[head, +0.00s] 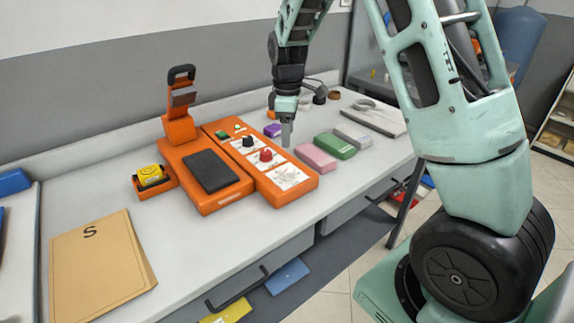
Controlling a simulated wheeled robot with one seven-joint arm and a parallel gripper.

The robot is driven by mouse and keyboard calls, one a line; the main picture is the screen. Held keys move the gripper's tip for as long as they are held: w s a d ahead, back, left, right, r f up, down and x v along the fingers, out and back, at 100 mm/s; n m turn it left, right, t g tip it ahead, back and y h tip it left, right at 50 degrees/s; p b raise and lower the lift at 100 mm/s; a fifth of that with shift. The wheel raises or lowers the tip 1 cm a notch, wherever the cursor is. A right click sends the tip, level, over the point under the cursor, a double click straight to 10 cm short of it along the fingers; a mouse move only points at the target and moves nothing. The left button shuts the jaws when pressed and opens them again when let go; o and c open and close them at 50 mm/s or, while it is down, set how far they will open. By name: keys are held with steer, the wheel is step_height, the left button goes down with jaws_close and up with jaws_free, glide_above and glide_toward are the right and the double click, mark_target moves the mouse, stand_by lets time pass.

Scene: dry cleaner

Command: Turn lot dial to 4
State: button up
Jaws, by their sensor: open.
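An orange control box (306,184) sits on the table with a row of white dial plates on its top. A black dial (248,141) and a red dial (266,155) stand on these plates. The front plate (287,175) carries printed marks and a pale shape too small to make out. I cannot tell which dial is the lot dial, and the numbers are unreadable. My gripper (287,138) points down just right of the red dial, above or beside the box's right edge. It appears apart from the dials. Its fingers are small here, and it looks empty.
An orange press (175,128) with a black pad (211,171) adjoins the box on the left. Pink (316,157), green (335,146) and grey (352,135) blocks lie to the right. A yellow roll (150,174) and a large envelope (97,262) are at left. The front table strip is clear.

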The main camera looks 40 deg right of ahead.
mark_target(288, 168)
step_height(288, 168, down, 11)
steer(key=shift+f+p, duration=0.2)
steer(key=shift+p, duration=0.5)
steer(key=c, duration=1)
